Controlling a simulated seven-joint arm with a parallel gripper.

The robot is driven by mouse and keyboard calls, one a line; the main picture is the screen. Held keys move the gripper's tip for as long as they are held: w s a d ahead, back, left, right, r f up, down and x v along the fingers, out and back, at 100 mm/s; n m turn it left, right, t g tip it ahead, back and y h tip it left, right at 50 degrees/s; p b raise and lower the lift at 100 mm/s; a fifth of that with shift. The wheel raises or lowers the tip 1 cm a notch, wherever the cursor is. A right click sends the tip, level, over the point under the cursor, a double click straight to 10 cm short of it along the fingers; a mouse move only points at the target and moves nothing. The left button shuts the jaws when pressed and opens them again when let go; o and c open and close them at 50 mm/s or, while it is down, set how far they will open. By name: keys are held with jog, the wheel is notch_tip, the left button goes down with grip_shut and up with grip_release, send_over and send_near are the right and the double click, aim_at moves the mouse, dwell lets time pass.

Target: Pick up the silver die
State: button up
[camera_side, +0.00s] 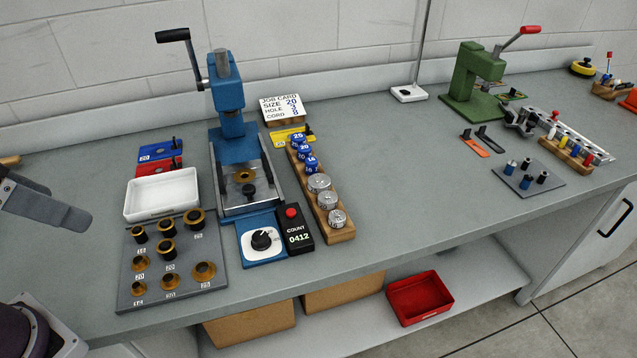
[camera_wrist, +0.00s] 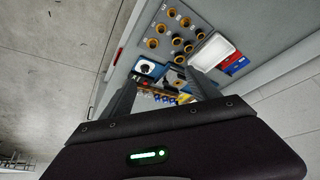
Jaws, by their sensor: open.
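Three silver dies, a large one (camera_side: 319,183), a middle one (camera_side: 327,200) and a small one (camera_side: 337,218), sit in a row on the near half of a wooden rack (camera_side: 345,236). Several blue numbered dies (camera_side: 304,151) fill its far half. In the wrist view the rack's row shows small between my fingers, partly hidden; I cannot make out each silver die there. My gripper (camera_wrist: 161,76) is open and empty. In the side view part of my gripper (camera_side: 45,207) shows at the left edge, well away from the rack.
A blue press (camera_side: 232,130) stands left of the rack, with a counter box (camera_side: 295,230) beside it. A grey plate of brass-coloured rings (camera_side: 133,290) and a white tray (camera_side: 162,194) lie nearer my gripper. The bench right of the rack is clear up to a green press (camera_side: 465,85).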

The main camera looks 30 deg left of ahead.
jog(key=w+d+r+n+g+h, duration=0.15)
jog(key=w+r, duration=0.25)
jog(key=w, duration=0.6)
jog(key=n+g+y, duration=0.1)
jog(key=n+y, duration=0.2)
send_over(320, 179)
jog(key=s, duration=0.2)
jog(key=f, duration=2.2)
jog(key=shift+d+f, duration=0.1)
jog(key=shift+d, duration=0.25)
jog(key=x, duration=0.6)
jog(key=shift+s+f, duration=0.1)
jog(key=shift+f, duration=0.25)
jog(key=shift+d+r, duration=0.1)
grip_shut()
